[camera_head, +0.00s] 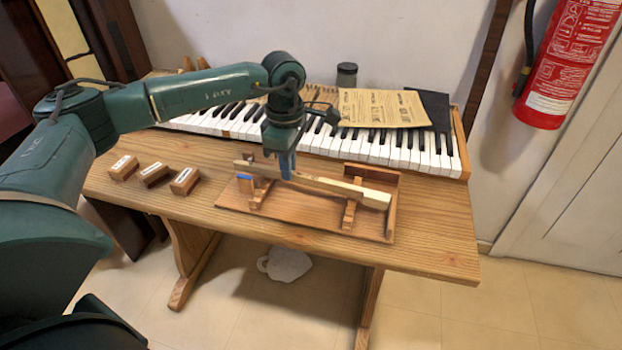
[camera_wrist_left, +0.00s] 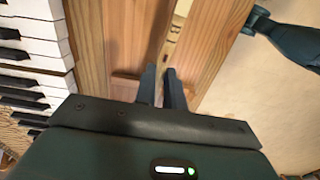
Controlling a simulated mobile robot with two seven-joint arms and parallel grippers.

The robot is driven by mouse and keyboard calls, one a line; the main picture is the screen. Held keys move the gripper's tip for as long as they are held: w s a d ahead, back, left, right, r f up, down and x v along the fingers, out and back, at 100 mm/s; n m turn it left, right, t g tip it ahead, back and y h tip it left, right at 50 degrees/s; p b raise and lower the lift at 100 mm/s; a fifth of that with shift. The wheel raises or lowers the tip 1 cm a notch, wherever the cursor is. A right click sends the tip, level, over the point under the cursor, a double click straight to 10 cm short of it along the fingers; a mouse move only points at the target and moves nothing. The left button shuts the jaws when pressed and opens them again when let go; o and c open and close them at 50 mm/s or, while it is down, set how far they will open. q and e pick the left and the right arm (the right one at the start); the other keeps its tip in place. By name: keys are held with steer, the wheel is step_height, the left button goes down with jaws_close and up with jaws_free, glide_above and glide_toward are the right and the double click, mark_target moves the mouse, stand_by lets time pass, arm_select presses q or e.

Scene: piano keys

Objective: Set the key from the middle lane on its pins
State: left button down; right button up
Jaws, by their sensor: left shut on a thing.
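My left gripper (camera_head: 287,172) is shut on a long pale wooden key (camera_head: 340,188), gripping it left of its middle. The key lies across the shallow wooden tray (camera_head: 300,208) on the table, above its cross supports, with its white-topped end at the right. I cannot tell whether it touches the supports. In the left wrist view, the fingers (camera_wrist_left: 163,88) close around the key (camera_wrist_left: 172,42), which runs away up the picture. The piano keyboard (camera_head: 395,148) stands behind the tray. The pins are too small or hidden to make out.
Several small labelled wooden blocks (camera_head: 154,174) sit left of the tray. A paper sheet (camera_head: 383,107) and a dark jar (camera_head: 346,75) are on the piano's back. The table (camera_head: 440,235) is clear at the right front. A fire extinguisher (camera_head: 570,65) hangs on the wall.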

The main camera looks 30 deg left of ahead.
arm_select(q)
steer(key=shift+r+p, duration=2.1)
steer(key=shift+r, duration=1.05)
steer(key=shift+f, duration=0.1)
